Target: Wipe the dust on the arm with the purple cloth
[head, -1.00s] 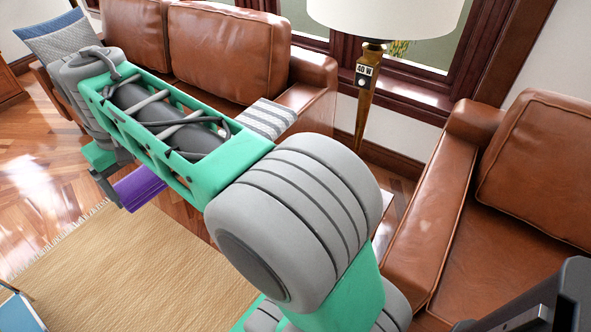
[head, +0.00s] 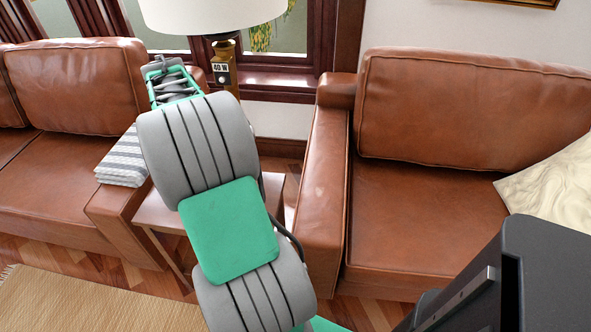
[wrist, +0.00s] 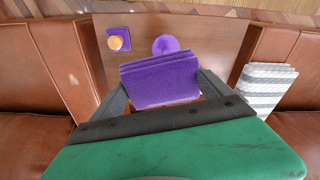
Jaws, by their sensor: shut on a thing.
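The purple cloth (wrist: 160,82) is folded in layers and held between the two fingers of my gripper (wrist: 162,88) in the wrist view. It hangs over the wooden side table, clear of both sofa arms. The right sofa's leather arm (head: 324,170) bears a small pale patch in the head view; in the wrist view this arm (wrist: 65,60) is at the left and shows a faint pale mark, perhaps dust. My gripper and the cloth are hidden behind my arm in the head view.
The side table (head: 160,215) stands between the two sofas. On it are a purple square with an orange round thing (wrist: 118,41) and a round purple thing (wrist: 165,45). A striped folded blanket (head: 124,158) lies on the left sofa's arm. A lamp (head: 224,66) stands behind.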

